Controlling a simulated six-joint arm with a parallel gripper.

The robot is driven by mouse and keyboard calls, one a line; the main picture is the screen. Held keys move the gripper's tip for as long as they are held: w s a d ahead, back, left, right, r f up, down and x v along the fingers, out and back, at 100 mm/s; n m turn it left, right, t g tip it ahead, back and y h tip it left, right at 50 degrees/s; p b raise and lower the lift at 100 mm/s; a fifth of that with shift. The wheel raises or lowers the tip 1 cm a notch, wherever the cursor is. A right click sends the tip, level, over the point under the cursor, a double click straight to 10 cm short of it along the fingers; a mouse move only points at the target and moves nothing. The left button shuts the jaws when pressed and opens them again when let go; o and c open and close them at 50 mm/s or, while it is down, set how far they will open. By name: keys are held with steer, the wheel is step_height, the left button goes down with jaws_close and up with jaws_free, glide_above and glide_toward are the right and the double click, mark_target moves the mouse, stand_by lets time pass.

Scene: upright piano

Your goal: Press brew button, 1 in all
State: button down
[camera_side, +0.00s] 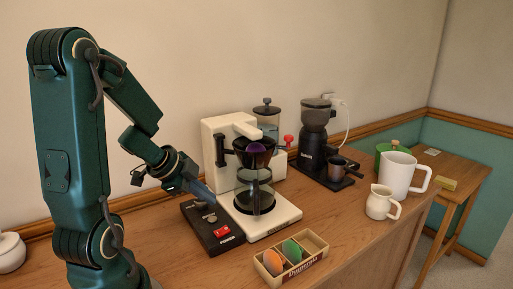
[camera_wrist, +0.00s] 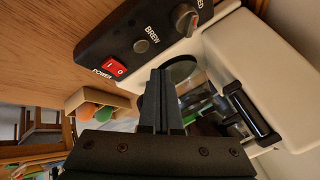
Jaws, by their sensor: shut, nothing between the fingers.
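The brew button (camera_wrist: 141,46) is a small round grey button on a black control panel (camera_wrist: 97,47), with the word BREW beside it. The panel also shows in the side view (camera_side: 226,239), at the left foot of the cream coffee maker (camera_side: 285,215). My gripper (camera_wrist: 161,72) is shut and empty, its fingertips apart from the button in the wrist view. In the side view my gripper (camera_side: 208,198) is over the back part of the panel, close to the button area. The exact gap to the button cannot be told.
A red power switch (camera_wrist: 115,67) and a knob (camera_wrist: 186,20) flank the brew button. A glass carafe (camera_side: 262,192) stands on the coffee maker. A divided wooden box (camera_side: 312,244) with coloured items stands in front. A grinder (camera_side: 315,142), mug and jug stand right.

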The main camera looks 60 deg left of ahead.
mark_target(219, 216)
steer(key=shift+f, duration=1.35)
stand_by(1.1)
steer(key=shift+f, duration=0.45)
steer(key=shift+f, duration=0.35)
stand_by(0.4)
steer(key=shift+r, duration=0.8)
steer(key=shift+r, duration=2.5)
